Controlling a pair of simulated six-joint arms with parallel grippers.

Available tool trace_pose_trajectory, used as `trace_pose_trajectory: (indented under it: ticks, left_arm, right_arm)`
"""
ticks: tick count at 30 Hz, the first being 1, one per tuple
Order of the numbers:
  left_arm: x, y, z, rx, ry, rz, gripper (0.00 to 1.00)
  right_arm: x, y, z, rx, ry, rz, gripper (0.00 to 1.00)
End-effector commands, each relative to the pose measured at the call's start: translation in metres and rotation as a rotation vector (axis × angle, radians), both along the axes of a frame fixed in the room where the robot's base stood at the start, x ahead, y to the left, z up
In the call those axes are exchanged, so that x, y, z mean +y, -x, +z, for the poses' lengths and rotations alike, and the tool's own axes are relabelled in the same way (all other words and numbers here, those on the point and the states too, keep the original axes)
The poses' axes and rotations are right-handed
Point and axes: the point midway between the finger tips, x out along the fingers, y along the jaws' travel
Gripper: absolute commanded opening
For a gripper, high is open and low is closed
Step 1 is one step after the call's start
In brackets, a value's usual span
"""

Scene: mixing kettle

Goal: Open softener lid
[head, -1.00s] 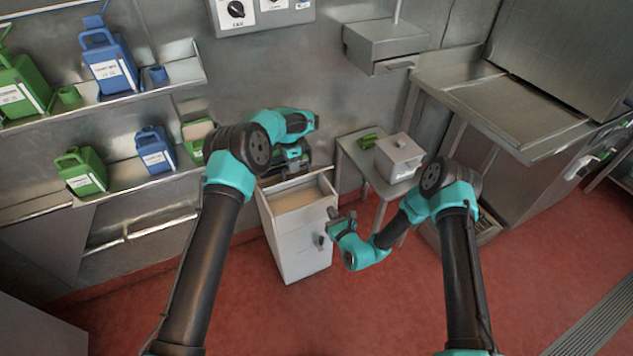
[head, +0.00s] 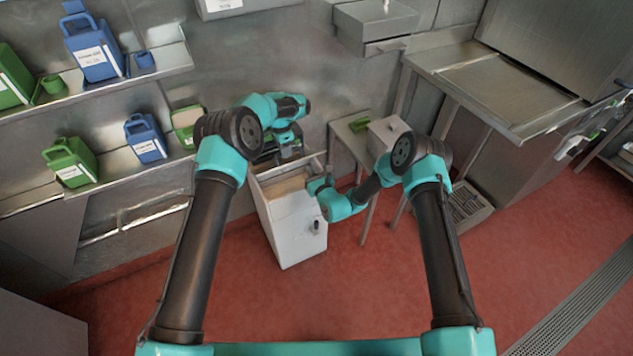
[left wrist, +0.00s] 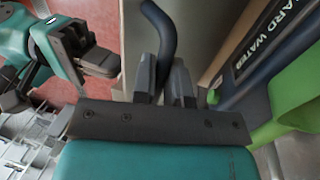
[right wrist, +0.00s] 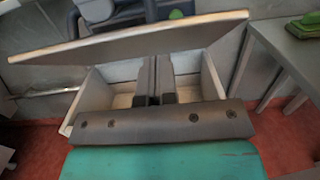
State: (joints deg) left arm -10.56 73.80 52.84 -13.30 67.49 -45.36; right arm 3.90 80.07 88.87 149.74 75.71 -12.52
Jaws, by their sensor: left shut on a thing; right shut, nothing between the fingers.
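The softener is a white cabinet (head: 292,235) with an open top, at the middle of the head view. In the right wrist view its pale lid (right wrist: 120,44) is raised and tilted above the open box (right wrist: 212,80). My left gripper (head: 287,152) is behind the opening. It is shut on a dark curved handle (left wrist: 162,35), which stands between its fingers in the left wrist view. My right gripper (head: 318,185) is at the cabinet's upper right edge. Its fingers (right wrist: 154,80) are shut and empty, in front of the opening and below the lid.
A dark panel marked "HARD WATER" (left wrist: 265,50) is close beside my left gripper. A small metal table (head: 345,135) with a grey box (head: 388,130) and a green object (head: 360,125) stands right of the cabinet. Shelves with green and blue jugs (head: 145,138) are at left.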

Motion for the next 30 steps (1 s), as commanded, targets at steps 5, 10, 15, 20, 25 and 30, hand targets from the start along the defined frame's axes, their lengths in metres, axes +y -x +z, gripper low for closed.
trace_pose_trajectory:
  ticks: [5,10,15,20,25,30]
  left_arm:
    - [0.006,0.001,-0.006,0.006,-0.004,0.007,0.0]
    - [0.006,0.001,-0.005,0.006,-0.004,0.007,0.0]
    - [0.006,0.001,-0.005,0.006,-0.004,0.007,0.0]
    - [0.006,0.001,-0.005,0.007,-0.004,0.007,0.0]
    - [0.005,0.003,-0.007,0.014,-0.004,0.006,0.0]
    - [0.003,0.005,-0.008,0.021,-0.002,0.005,0.0]
  right_arm:
    - [0.005,-0.01,0.013,0.0,0.0,0.0,0.0]
    - [0.006,-0.012,0.016,0.002,0.001,0.0,0.0]
    - [0.006,-0.012,0.015,0.002,0.001,0.0,0.0]
    - [0.008,-0.018,0.024,-0.002,0.001,0.0,0.0]
    - [0.011,-0.024,0.032,-0.002,0.0,-0.001,0.0]
    - [0.011,-0.026,0.035,-0.007,-0.001,-0.002,0.0]
